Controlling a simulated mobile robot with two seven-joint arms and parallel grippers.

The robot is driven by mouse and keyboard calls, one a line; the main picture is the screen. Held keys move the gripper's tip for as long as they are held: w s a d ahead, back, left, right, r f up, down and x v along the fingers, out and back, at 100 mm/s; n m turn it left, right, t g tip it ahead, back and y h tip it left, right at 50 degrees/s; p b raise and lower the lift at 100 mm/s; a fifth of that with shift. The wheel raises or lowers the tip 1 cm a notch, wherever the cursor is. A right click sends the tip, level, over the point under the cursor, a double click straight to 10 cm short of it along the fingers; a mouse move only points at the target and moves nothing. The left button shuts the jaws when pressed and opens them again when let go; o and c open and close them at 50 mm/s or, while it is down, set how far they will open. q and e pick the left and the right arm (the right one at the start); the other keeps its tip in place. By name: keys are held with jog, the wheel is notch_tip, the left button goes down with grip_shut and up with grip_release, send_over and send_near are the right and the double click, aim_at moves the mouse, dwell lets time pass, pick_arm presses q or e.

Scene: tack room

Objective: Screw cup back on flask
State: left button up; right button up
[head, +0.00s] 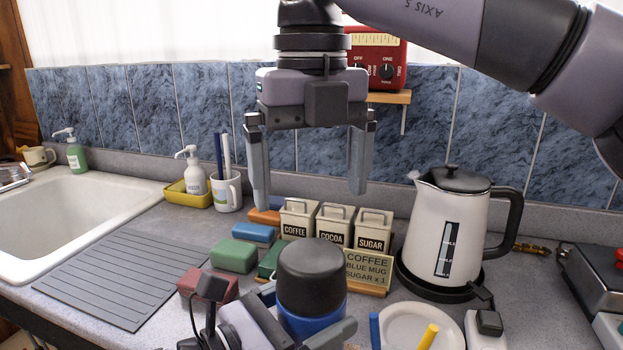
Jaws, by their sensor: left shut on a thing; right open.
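The flask (312,325) has a blue body and stands upright at the bottom centre of the head view. The dark grey cup (311,275) sits on its top; whether the thread is engaged cannot be seen. My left gripper (302,333) is shut on the flask's blue body, with a finger on each side. The flask's lower part is out of frame. My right gripper (309,195) is open and empty above the cup, fingers pointing down and apart from it.
Behind the flask stand coffee (297,221), cocoa (333,226) and sugar (373,231) tins and an order card (369,271). A kettle (449,225) stands right, a white plate (447,320) front right. Several coloured blocks lie left, beside the ribbed drainer (125,285) and sink (75,215).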

pick_arm(q)
jog(key=o, duration=1.7)
jog(key=shift+a, duration=0.1)
pick_arm(e)
jog(key=shift+f+b, duration=0.65)
jog(key=shift+f, duration=0.05)
pick_arm(q)
jog(key=shift+v, duration=3.55)
pick_arm(e)
jog(key=shift+f, duration=0.1)
